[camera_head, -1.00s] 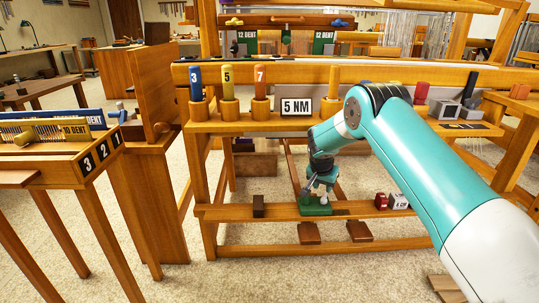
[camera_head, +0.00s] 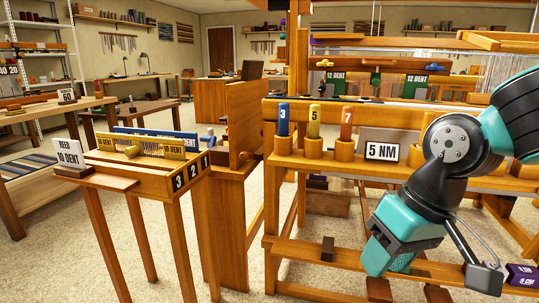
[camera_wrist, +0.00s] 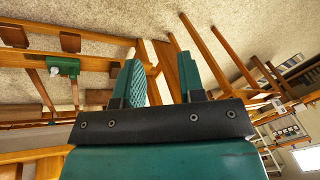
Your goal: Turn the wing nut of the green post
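In the head view, a small green upright (camera_head: 377,78) stands at the back of the loom between the 12 DENT plates. A yellow wing nut (camera_head: 323,63) and a blue one (camera_head: 435,67) are on the bar above. A green block with a pale knob (camera_wrist: 62,66) sits on a rail at the left of the upside-down wrist view. I cannot tell which green part is the task's post. My gripper (camera_wrist: 158,75) is open, with nothing between its two green fingers, apart from the block. In the head view my wrist covers part of the lower rail; the fingertips are unclear there.
A reed rack (camera_head: 150,165) stands at the left. A purple block (camera_head: 522,275) lies at the lower right. Carpet is open between the furniture at left.

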